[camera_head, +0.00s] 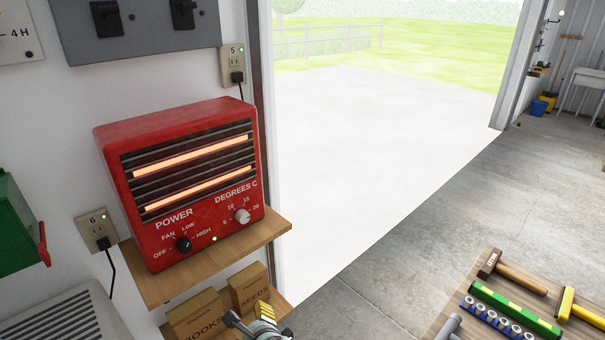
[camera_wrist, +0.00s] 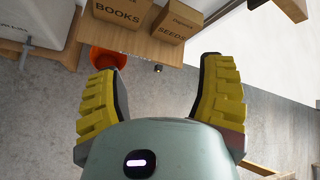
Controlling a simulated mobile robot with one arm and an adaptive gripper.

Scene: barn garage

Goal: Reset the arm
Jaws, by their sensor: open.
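My gripper (camera_wrist: 160,105) has two yellow ribbed fingers. In the wrist view they stand wide apart with nothing between them, so it is open and empty. In the head view only a small part of my gripper (camera_head: 262,318) shows at the bottom edge, in front of the boxes on the lower shelf. A red heater (camera_head: 188,180) stands on a wooden wall shelf (camera_head: 215,255) at the left, its two bars glowing orange. Its black power knob (camera_head: 183,244) and white temperature knob (camera_head: 242,216) face outward.
A BOOKS box (camera_head: 196,316) and a SEEDS box (camera_head: 249,289) sit on the lower shelf, close to my gripper. A wooden bench (camera_head: 440,318) with a hammer (camera_head: 515,272) and other tools is at the lower right. The doorway and middle floor are clear.

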